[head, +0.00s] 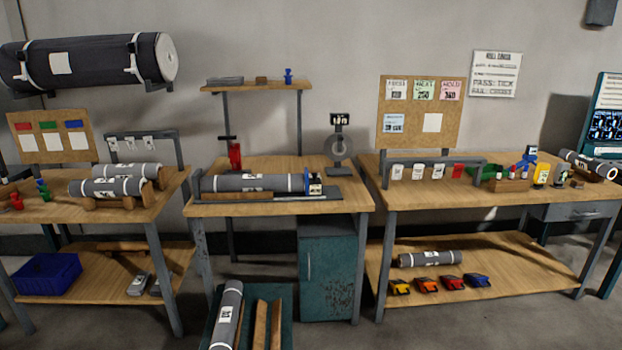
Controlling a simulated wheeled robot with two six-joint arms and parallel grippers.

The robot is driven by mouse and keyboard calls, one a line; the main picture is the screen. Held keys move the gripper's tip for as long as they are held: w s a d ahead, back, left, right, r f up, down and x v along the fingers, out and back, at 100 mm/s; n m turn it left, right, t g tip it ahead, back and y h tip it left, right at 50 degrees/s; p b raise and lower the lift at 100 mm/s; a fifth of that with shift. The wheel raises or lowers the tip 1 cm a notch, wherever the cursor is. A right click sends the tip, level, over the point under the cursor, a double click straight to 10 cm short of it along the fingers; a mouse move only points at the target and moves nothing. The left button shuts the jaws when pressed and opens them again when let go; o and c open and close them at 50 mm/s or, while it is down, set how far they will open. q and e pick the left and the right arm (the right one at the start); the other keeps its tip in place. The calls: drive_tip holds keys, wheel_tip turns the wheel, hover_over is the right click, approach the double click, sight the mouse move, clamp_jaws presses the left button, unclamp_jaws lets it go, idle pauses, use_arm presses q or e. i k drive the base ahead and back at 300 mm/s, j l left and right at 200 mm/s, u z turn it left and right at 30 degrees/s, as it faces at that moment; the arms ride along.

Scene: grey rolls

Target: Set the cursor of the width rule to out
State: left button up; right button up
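On the middle table, a grey roll (250,183) lies along a low bed. A thin pale strip (300,198), which looks like the width rule, runs along the front of the bed. A dark upright block with a blue edge and a white label (315,184) stands at the roll's right end and may be the cursor. The rule's marks and the cursor's setting are too small to read. Neither of my grippers is in view.
A red post-like tool (235,155) and a ring-shaped stand (340,150) stand behind the roll. The left table (150,205) holds more rolls, the right table (430,195) a tag rack and small items. A teal floor tray (252,318) holds a roll in front.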

sight(313, 185)
drive_tip(key=u, duration=0.25)
drive_tip(key=i+l+u, duration=0.85)
drive_tip(key=l, duration=0.25)
